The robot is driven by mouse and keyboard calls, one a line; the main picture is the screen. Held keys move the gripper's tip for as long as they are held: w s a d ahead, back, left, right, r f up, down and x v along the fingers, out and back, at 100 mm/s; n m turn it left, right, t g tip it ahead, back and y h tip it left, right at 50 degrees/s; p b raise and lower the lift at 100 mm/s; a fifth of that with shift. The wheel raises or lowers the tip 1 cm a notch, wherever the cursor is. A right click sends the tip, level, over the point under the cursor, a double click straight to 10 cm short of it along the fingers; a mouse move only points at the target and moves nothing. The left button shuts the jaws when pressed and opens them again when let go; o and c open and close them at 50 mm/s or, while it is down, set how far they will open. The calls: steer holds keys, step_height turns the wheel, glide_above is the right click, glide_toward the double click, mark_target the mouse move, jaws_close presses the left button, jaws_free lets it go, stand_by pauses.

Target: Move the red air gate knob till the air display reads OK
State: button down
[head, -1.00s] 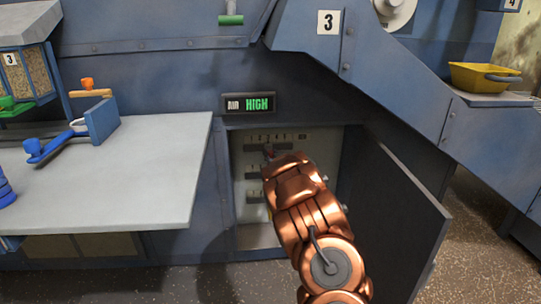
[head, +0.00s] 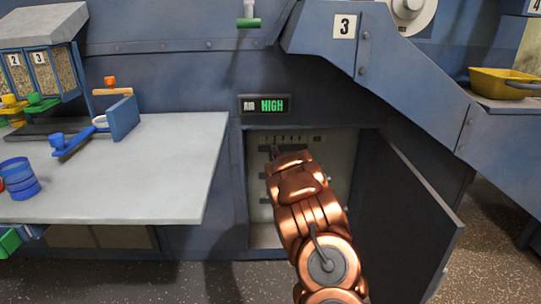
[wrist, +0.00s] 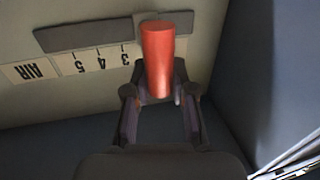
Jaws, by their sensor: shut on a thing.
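The red air gate knob (wrist: 158,58) stands out from a dark slot bar (wrist: 95,34) in the wrist view. My gripper (wrist: 160,92) has one finger on each side of the knob and is shut on it. The upside-down scale beside the slot shows 3, 4, 5 and an AIR label (wrist: 30,71); the knob and a finger hide the lower numbers. In the head view my gripper hides the knob inside the open cabinet (head: 258,208). The air display (head: 264,104) above it reads HIGH in green.
The cabinet door (head: 408,210) stands open to the right of my arm. A blue chute marked 3 (head: 344,26) slopes above the door, and a yellow tray (head: 500,82) is at the upper right.

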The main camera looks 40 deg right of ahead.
steer(key=shift+d+f, duration=0.1)
steer(key=shift+f, duration=0.1)
steer(key=c, duration=0.9)
jaws_free()
steer(key=shift+s, duration=0.1)
steer(key=shift+c, duration=0.2)
steer(key=shift+s, duration=0.1)
steer(key=v, duration=1.1)
steer(key=shift+s+a, duration=0.25)
steer(key=shift+a, duration=0.05)
